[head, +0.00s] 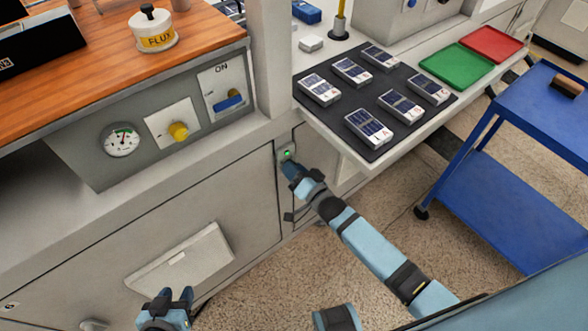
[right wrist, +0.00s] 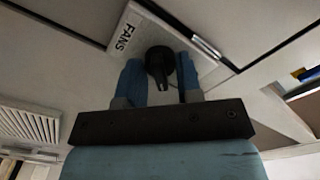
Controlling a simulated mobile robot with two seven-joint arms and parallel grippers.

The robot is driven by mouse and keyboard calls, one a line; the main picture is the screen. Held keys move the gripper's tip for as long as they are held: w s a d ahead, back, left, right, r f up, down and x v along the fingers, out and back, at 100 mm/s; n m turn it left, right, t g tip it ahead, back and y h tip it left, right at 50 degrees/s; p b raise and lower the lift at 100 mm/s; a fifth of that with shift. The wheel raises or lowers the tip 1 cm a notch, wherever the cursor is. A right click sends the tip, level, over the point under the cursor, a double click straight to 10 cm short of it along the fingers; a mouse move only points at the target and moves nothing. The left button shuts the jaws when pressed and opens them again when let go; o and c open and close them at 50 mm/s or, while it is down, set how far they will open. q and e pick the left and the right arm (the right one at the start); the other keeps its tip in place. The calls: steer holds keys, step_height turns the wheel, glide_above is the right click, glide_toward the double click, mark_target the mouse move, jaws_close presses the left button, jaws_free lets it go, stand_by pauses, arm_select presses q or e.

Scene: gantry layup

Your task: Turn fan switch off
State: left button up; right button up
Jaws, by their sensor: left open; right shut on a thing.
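The fan switch is a small light plate (head: 286,149) with a green lit lamp, on the cabinet's narrow front face in the head view. In the right wrist view its plate reads FANS (right wrist: 124,37) and carries a black knob (right wrist: 160,62). My right gripper (head: 290,168) is at this plate, and in the right wrist view its blue fingers (right wrist: 160,80) are shut on the knob, one on each side. My left gripper (head: 176,296) is open and empty, low at the bottom of the head view. The gripper hides the knob in the head view.
A grey panel has a gauge (head: 121,140), a yellow knob (head: 178,131) and a blue ON switch (head: 229,103). A dark mat (head: 372,98) with several cell cards, a green tray (head: 456,67) and a red tray (head: 491,44) lie right. A blue cart (head: 502,215) stands on the floor.

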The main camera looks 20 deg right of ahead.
arm_select(q)
steer(key=shift+a, duration=0.15)
steer(key=shift+s+r+p, duration=0.1)
steer(key=shift+r+p, duration=0.4)
steer(key=shift+p, duration=0.4)
arm_select(e)
steer(key=n, duration=1.7)
steer(key=shift+n, duration=0.3)
steer(key=o, duration=0.5)
arm_select(q)
steer(key=shift+a, duration=0.2)
arm_select(e)
steer(key=shift+o, duration=0.2)
